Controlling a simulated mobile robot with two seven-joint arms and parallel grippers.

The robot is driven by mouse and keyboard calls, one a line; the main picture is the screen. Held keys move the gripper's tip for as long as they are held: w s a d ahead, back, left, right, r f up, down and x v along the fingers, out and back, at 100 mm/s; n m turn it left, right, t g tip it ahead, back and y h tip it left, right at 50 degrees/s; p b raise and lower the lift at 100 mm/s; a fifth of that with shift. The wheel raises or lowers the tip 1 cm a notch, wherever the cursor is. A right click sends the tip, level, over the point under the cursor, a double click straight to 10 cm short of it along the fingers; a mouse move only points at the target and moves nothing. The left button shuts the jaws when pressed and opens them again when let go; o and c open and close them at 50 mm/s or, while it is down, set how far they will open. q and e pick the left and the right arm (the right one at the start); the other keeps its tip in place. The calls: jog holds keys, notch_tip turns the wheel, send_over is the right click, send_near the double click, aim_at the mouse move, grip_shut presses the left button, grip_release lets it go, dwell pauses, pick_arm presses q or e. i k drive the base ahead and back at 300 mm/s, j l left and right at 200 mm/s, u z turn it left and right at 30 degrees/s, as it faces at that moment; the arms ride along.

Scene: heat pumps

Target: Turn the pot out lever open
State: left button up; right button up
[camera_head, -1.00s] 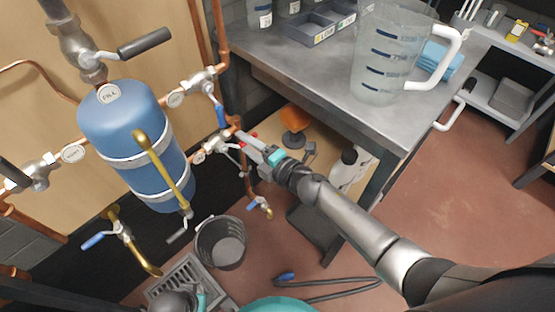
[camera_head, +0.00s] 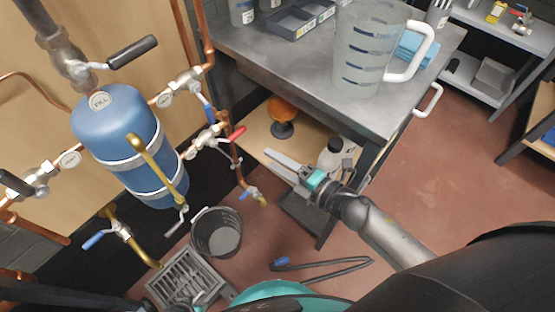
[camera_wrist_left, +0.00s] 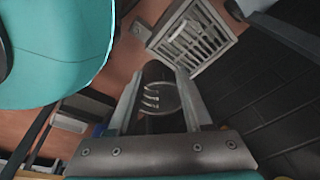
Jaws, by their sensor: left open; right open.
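A blue tank (camera_head: 118,125) marked FILL stands at the left with several levered valves on copper pipes. Right of it are a blue-handled lever (camera_head: 207,103) above and a red-handled lever (camera_head: 235,133) below. The round tags are too small to read, so I cannot tell which lever is the pot out one. My right gripper (camera_head: 277,163) is open and empty, to the right of and apart from the red-handled lever. My left gripper (camera_wrist_left: 160,80) is open in the left wrist view, pointing down towards a dark bucket (camera_wrist_left: 158,98); nothing shows held in it.
A metal workbench (camera_head: 260,50) carries a large clear jug (camera_head: 366,50). Under it, an orange-topped item (camera_head: 281,115) and a white bottle (camera_head: 330,153) stand near my right gripper. A floor grate (camera_head: 185,275) lies below the tank. The red floor at the right is open.

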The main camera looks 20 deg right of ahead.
aim_at(195, 88)
jog(key=k, duration=1)
